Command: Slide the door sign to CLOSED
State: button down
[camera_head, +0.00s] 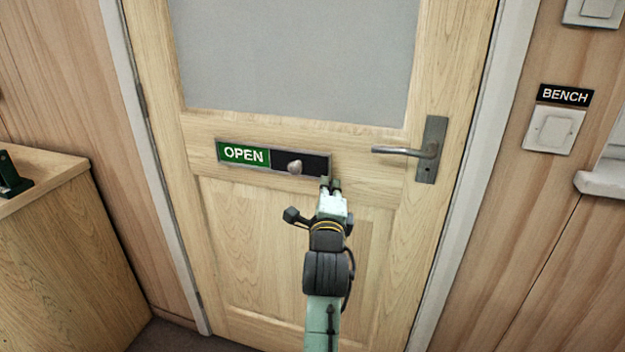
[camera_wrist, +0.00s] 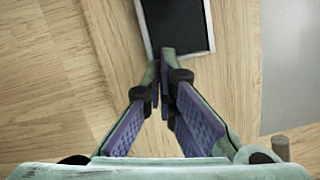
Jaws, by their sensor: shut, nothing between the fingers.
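The door sign (camera_head: 229,153) is a slim horizontal plate on the wooden door's middle rail. Its left part is green and reads OPEN, and its right part is a black panel. A pale round knob (camera_head: 294,167) sits on the sign, just right of the green part. My gripper (camera_head: 330,183) is shut and empty, at the sign's lower right end and right of the knob. In the wrist view the fingertips (camera_wrist: 166,58) are at the end of the sign's black panel (camera_wrist: 178,22). I cannot tell if they touch it. The knob is out of the wrist view.
A door lever handle (camera_head: 415,150) stands out to the right of the sign. A grey window (camera_head: 295,60) fills the door above. A wooden cabinet (camera_head: 60,260) with a dark green object (camera_head: 12,175) is at left. A BENCH switch (camera_head: 553,130) is on the right wall.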

aim_at(314, 172)
jog(key=a, duration=0.2)
jog(key=a+r, duration=0.1)
jog(key=shift+w+a+p, duration=0.2)
jog(key=shift+w+p, duration=0.15)
jog(key=shift+a, duration=0.15)
jog(key=shift+f, duration=0.1)
jog(key=w+a+b, duration=0.1)
jog(key=a, duration=0.3)
jog(key=w+a+b, duration=0.2)
jog(key=a, duration=0.3)
jog(key=w+a+b, duration=0.1)
jog(key=a+b, duration=0.1)
jog(key=a, duration=0.2)
jog(key=shift+w+a+f, duration=0.1)
jog(key=shift+w+a, duration=0.1)
jog(key=shift+a, duration=0.1)
jog(key=shift+w+a, duration=0.2)
jog(key=shift+a, duration=0.3)
